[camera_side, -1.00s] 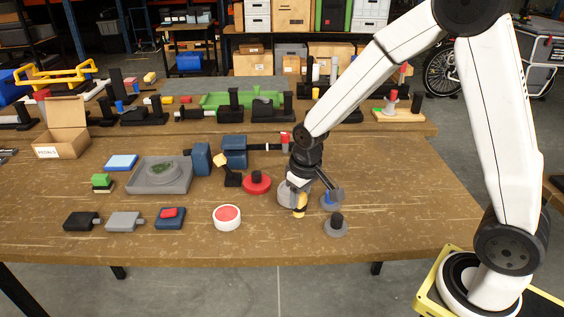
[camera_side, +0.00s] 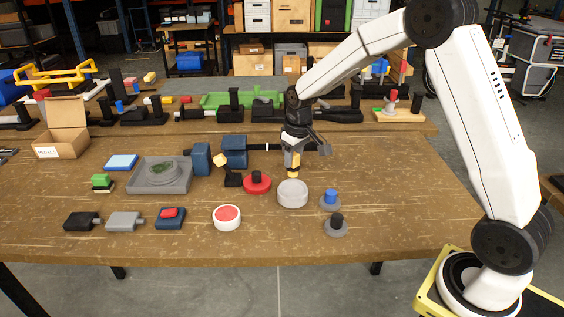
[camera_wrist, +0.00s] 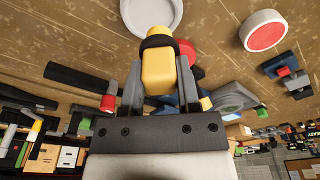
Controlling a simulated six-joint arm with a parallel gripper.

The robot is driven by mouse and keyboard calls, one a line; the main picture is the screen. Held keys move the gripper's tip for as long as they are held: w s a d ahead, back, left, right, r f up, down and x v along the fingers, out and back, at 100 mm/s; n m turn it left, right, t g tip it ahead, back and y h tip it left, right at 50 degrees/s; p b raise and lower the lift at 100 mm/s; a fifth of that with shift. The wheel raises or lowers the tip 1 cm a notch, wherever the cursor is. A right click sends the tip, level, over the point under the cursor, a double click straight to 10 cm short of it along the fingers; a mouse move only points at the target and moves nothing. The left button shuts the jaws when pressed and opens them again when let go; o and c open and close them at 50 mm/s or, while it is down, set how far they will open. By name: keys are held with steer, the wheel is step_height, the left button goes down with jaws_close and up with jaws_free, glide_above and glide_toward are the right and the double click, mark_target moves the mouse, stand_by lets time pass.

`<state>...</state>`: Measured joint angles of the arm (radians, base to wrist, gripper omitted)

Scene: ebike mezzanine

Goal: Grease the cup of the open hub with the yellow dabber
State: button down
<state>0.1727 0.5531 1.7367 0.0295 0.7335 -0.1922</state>
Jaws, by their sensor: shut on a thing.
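My gripper (camera_side: 293,148) is shut on the yellow dabber (camera_side: 293,164). In the wrist view the dabber (camera_wrist: 158,70) has a yellow block and a dark band, and sits between the fingers (camera_wrist: 158,88). It is held above the table, behind and above a round grey open dish (camera_side: 292,194), apart from it. The dish also shows in the wrist view (camera_wrist: 172,30). A grey square block (camera_side: 146,187) with a round recess and a dark green patch lies to the left. I cannot tell for sure which thing is the open hub.
A red disc with a black knob (camera_side: 257,183) lies left of the dish. A blue stand (camera_side: 235,151) with a dark bar is behind. A white tin with a red top (camera_side: 227,217) and two knobbed discs, blue-topped (camera_side: 330,199) and black-topped (camera_side: 336,225), lie nearby. The right front is clear.

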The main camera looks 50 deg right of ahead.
mark_target(294, 176)
steer(key=shift+w+d+r, duration=0.2)
steer(key=shift+w+d, duration=0.25)
steer(key=shift+d, duration=0.1)
steer(key=shift+f, duration=0.2)
steer(key=shift+f, duration=3)
steer(key=shift+f, duration=0.3)
steer(key=shift+s+d, duration=0.35)
steer(key=shift+w+a, duration=0.7)
steer(key=shift+a, duration=0.05)
steer(key=shift+s+d, duration=0.4)
stand_by(0.5)
steer(key=shift+w+d, duration=0.35)
steer(key=shift+w, duration=0.05)
stand_by(0.3)
steer(key=shift+s+a, duration=0.7)
stand_by(0.6)
